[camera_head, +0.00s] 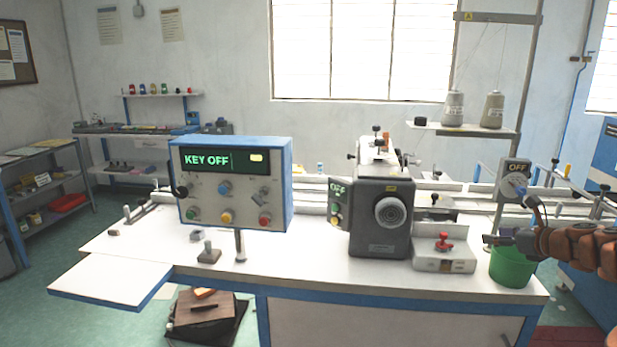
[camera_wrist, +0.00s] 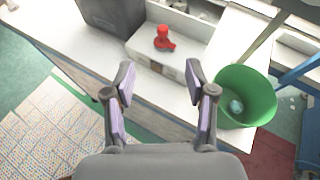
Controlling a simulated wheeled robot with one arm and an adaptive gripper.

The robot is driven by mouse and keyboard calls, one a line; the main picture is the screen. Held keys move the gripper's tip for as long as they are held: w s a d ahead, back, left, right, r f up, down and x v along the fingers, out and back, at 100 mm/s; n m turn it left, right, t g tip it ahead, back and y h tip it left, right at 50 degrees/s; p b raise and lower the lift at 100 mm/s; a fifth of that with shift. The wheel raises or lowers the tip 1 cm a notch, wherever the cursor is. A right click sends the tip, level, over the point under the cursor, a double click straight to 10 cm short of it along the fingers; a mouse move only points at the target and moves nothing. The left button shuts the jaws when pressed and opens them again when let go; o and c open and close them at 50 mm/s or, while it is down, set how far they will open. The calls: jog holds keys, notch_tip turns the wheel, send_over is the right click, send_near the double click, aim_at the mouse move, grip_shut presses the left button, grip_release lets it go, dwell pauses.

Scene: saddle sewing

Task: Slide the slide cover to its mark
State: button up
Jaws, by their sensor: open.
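A pale low box (camera_head: 444,261) with a red knob (camera_head: 444,242) on top stands at the right end of the white table, beside the grey sewing machine (camera_head: 380,218). In the wrist view the box (camera_wrist: 178,68) and its red knob (camera_wrist: 164,40) lie beyond my fingertips. Which part is the slide cover, and where its mark is, I cannot tell. My gripper (camera_head: 488,239) is to the right of the box, near the table's right end. In the wrist view my gripper (camera_wrist: 160,82) is open and empty, its fingers apart from the knob.
A green bin (camera_head: 512,268) stands beside the box, below my gripper. A control panel (camera_head: 234,185) reading KEY OFF stands left of the machine. A thread stand with two cones (camera_head: 493,110) rises behind. The table's left front (camera_head: 110,275) is bare.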

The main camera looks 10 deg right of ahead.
jog(key=s+a+r+n+g+y, duration=0.15)
jog(key=a+n, duration=0.35)
jog(key=a, duration=0.5)
jog(key=s+a+r+n+g+y, duration=0.15)
jog(key=a+n, duration=0.25)
jog(key=a, duration=0.7)
jog(key=s+a+r+n+g+y, duration=0.1)
jog(key=s+a+n+g+y, duration=0.3)
jog(key=a, duration=0.6)
jog(key=s+a+f+n+g+h, duration=0.25)
jog(key=s+a+n, duration=0.35)
jog(key=s, duration=0.4)
jog(key=s+a+f+n+g+h, duration=0.2)
jog(key=s+a+f+n+h, duration=0.15)
jog(key=s+a+n, duration=0.45)
jog(key=s+d+f+n+g+h, duration=0.1)
jog(key=s+d+f+n+h, duration=0.1)
jog(key=s, duration=0.8)
jog(key=s+d+f+n+g+h, duration=0.2)
jog(key=s+d+f, duration=0.3)
jog(key=s, duration=0.4)
jog(key=shift+s+n, duration=0.35)
jog(key=shift+n, duration=0.35)
